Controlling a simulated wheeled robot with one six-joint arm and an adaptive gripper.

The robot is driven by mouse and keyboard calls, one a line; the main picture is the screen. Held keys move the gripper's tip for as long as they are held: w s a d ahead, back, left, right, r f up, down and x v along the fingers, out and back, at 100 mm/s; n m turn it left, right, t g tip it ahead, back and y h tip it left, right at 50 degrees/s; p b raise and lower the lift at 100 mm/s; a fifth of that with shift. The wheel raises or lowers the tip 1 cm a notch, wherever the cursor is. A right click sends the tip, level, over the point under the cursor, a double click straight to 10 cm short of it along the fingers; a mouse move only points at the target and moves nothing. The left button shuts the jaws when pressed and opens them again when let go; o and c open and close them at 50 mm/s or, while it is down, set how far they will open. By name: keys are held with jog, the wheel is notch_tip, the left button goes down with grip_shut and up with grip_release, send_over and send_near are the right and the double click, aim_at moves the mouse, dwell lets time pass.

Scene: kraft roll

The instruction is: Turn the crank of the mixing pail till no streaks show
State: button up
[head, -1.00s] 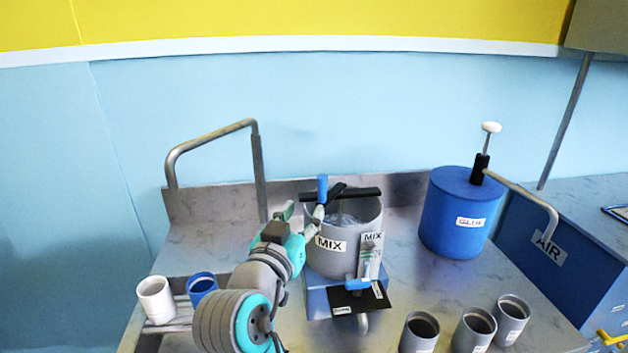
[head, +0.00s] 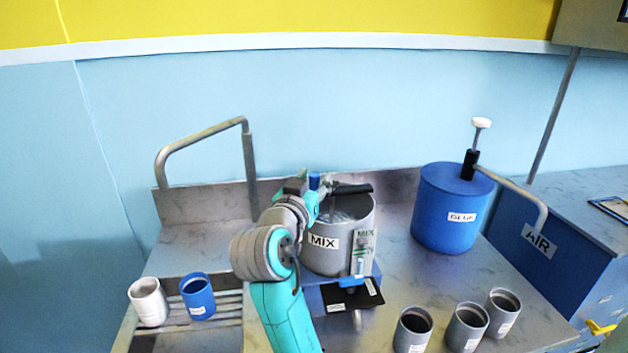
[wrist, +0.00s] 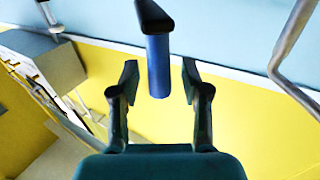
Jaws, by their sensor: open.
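The grey mixing pail (head: 326,262), labelled MIX, stands upright on a blue base at the middle of the counter. A dark bar (head: 352,189) lies across its top, and the crank's upright blue handle (head: 314,180) shows at the left of it. Pale contents (head: 340,217) show in part inside the pail; streaks are too small to tell. My gripper (wrist: 160,75) is open. In the wrist view the blue handle (wrist: 158,66) stands between its two fingers, with a gap on each side. In the head view my arm hides the pail's left side.
A blue GLUE drum (head: 440,225) with a pump and spout stands to the right. Several grey cups (head: 467,330) are at the front right. A white cup (head: 149,303) and a blue cup (head: 198,298) stand on a rack at the left. A metal rail (head: 250,170) rises behind.

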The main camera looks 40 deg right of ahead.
jog(key=shift+d, duration=0.2)
grip_shut()
dwell(0.3)
